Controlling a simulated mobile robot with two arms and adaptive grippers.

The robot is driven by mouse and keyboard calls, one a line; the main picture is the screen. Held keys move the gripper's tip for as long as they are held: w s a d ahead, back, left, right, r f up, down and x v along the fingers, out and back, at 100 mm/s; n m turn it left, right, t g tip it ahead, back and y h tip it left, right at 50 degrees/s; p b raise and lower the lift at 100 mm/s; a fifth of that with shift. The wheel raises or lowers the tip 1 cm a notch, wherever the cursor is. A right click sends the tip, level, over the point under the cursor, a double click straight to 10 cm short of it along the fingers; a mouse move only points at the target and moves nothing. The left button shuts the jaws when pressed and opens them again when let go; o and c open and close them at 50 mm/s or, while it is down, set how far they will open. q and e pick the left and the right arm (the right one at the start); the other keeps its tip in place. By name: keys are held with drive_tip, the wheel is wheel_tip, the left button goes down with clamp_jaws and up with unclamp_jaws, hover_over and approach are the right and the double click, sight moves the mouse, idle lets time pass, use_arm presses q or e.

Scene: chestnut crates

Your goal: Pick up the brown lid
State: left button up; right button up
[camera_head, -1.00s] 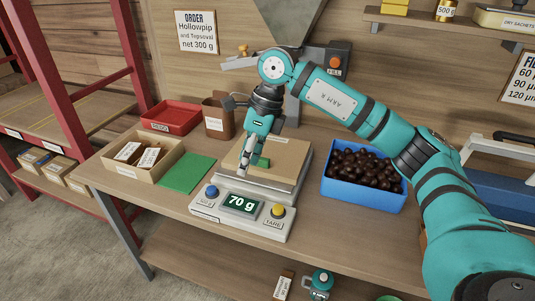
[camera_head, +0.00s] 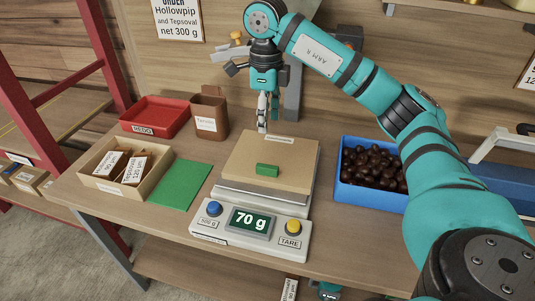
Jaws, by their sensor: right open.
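A flat tan-brown lid (camera_head: 243,160) with a small green block-like grip (camera_head: 267,170) on top lies on the scale (camera_head: 251,224). A small pale label shows at its far edge. The scale display reads 70 g. My right gripper (camera_head: 262,126) points down with its pale fingers near the lid's far edge, apart from the green grip. It is open and holds nothing that I can see. I cannot tell exactly how high its fingertips are above the lid. My left gripper is not in view.
A blue bin (camera_head: 352,193) of dark chestnuts stands right of the scale. On the left are a green mat (camera_head: 180,185), a cardboard tray (camera_head: 112,185) with labelled packets, a red REDO tray (camera_head: 155,117) and a brown labelled container (camera_head: 208,117). A red rack stands far left.

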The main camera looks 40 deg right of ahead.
wheel_tip(320, 180, down, 4)
drive_tip(key=s, duration=0.1)
hover_over(267, 166)
wheel_tip(267, 166, down, 6)
drive_tip(key=shift+w+d+f+p, duration=0.1)
drive_tip(key=shift+d+p, duration=0.05)
drive_tip(key=shift+p, duration=0.2)
wheel_tip(267, 166, down, 5)
drive_tip(key=shift+r+p, duration=0.15)
drive_tip(key=shift+p, duration=0.8)
drive_tip(key=shift+f, duration=0.3)
clamp_jaws()
